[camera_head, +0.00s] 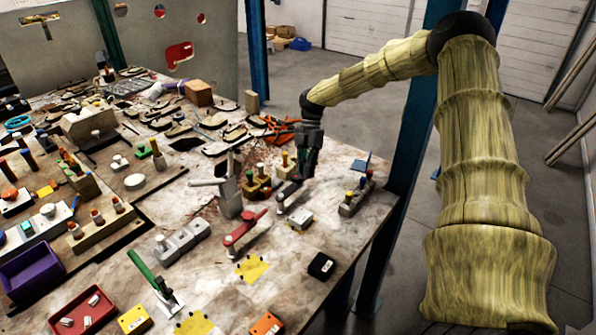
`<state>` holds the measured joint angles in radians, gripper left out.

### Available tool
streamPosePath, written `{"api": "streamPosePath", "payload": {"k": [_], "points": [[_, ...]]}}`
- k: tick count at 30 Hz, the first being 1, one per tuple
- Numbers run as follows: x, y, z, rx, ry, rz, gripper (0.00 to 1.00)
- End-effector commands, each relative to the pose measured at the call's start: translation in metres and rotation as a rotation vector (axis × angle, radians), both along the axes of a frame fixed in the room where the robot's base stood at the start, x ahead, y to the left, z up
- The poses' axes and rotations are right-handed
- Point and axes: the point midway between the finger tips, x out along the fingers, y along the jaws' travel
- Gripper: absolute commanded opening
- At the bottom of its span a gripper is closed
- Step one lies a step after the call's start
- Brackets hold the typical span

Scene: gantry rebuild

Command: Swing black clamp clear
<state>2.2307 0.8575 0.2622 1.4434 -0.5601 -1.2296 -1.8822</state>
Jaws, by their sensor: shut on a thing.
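The black clamp (287,194) stands on the cluttered workbench (330,240), right of its centre. Its dark arm slants from a small pale base up to my gripper. My gripper (298,177) points down from the end of my sleeved arm and is shut on the upper end of the black clamp. The fingertips are small and partly merge with the dark clamp, so the exact contact is hard to see.
A red clamp (244,229) stands just left and in front, and a green clamp (151,273) farther left. A grey upright fixture (229,190) is close on the left. A block with coloured knobs (356,198) is close on the right.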

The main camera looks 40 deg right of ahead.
Motion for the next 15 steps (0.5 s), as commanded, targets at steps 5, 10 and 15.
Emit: {"api": "streamPosePath", "payload": {"k": [5, 10, 15], "points": [[-0.0009, -0.0011, -0.0013, -0.001, 0.002, 0.001, 0.0], [-0.0005, -0.0006, -0.0014, -0.001, 0.002, 0.001, 0.16], [0.0001, 0.0001, -0.0011, -0.001, 0.001, 0.002, 0.34]]}}
